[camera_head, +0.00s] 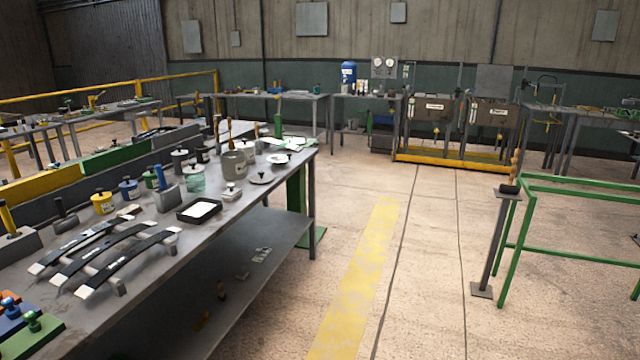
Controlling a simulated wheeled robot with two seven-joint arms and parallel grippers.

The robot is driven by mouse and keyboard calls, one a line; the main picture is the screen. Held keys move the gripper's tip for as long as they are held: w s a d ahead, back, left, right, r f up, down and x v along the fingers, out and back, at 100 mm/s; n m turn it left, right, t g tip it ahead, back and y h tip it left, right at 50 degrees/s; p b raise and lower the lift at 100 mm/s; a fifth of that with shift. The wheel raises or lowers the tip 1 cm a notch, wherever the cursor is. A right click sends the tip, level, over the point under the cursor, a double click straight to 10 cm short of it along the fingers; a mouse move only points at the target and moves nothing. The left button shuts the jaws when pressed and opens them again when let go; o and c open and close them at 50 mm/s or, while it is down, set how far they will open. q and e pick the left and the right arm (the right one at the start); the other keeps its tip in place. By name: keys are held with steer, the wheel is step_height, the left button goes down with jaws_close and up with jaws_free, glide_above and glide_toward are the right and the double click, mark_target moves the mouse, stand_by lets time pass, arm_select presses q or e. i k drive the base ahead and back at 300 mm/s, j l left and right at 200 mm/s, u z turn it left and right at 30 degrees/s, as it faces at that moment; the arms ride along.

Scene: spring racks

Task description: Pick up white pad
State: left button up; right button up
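A flat white pad (200,209) lies in a shallow black tray (183,217) near the right edge of the long grey workbench on the left. A small whitish block with a knob (232,193) sits behind the tray, and a pale sheet or pad (290,142) lies at the bench's far end. I cannot tell for certain which of these is the task's white pad. Neither of my grippers is in view.
On the workbench (185,250), three dark curved bars with white ends (115,258) lie left of the tray. Pots and knobbed weights (195,180) stand behind. Open floor (410,260) lies to the right, with a green frame (512,245) beyond.

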mark_target(233, 193)
steer(key=i+l+u, duration=0.1)
steer(key=i+u, duration=0.2)
steer(key=i, duration=0.2)
steer(key=i+l+u, duration=0.3)
steer(key=i, duration=0.2)
steer(key=i+l+u, duration=0.3)
steer(key=i, duration=0.2)
steer(key=j, duration=0.1)
